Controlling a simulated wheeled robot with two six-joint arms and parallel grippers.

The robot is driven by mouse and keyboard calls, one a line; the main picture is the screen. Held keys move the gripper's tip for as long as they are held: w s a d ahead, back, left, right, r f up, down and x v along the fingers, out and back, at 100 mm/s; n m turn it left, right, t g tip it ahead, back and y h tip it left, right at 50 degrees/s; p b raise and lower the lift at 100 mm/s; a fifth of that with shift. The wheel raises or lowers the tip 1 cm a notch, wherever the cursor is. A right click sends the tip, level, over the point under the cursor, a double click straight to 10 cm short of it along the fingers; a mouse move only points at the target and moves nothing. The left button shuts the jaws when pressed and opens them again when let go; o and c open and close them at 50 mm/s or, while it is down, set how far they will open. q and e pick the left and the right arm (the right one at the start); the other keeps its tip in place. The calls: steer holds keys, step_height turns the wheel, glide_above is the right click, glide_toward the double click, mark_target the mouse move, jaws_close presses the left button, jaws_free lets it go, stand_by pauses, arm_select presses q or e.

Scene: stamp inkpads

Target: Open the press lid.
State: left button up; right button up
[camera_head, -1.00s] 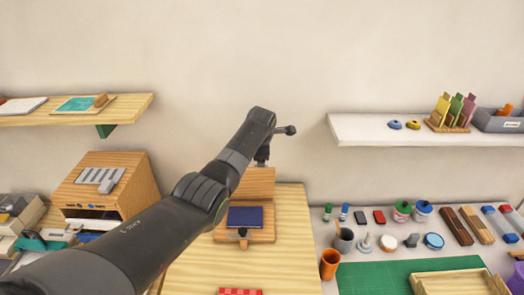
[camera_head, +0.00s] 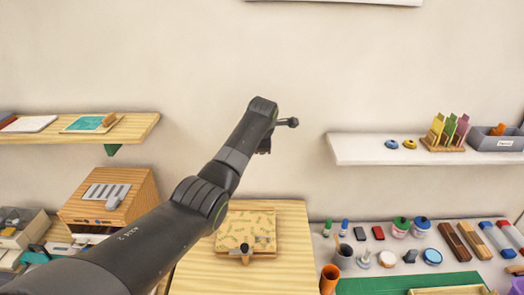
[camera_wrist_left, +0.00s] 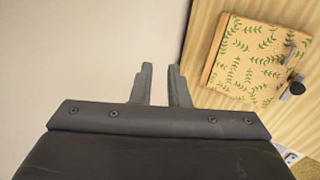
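The press (camera_head: 245,232) stands on the light wood table, and its lid, pale tan with green leaf sprigs, lies flat and shut over it. A small dark-knobbed piece (camera_head: 246,250) is at its front edge. The leaf-patterned lid also shows at the upper right of the left wrist view (camera_wrist_left: 250,62), with a dark knob (camera_wrist_left: 297,88) at its edge. My left gripper (camera_head: 264,148) is raised above and behind the press, apart from it. In the left wrist view its two fingers (camera_wrist_left: 159,68) are apart with nothing between them. My right gripper is out of view.
The bare table (camera_head: 285,275) is clear around the press. At right are an orange cup (camera_head: 329,280), bottles, blocks and a green mat (camera_head: 410,284). A slotted wooden box (camera_head: 110,195) is at left. Wall shelves (camera_head: 425,155) (camera_head: 75,130) flank my arm.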

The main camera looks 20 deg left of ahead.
arm_select(q)
step_height(320, 180, up, 7)
steer(key=s, duration=0.1)
steer(key=shift+d+r, duration=0.15)
steer(key=shift+r, duration=0.05)
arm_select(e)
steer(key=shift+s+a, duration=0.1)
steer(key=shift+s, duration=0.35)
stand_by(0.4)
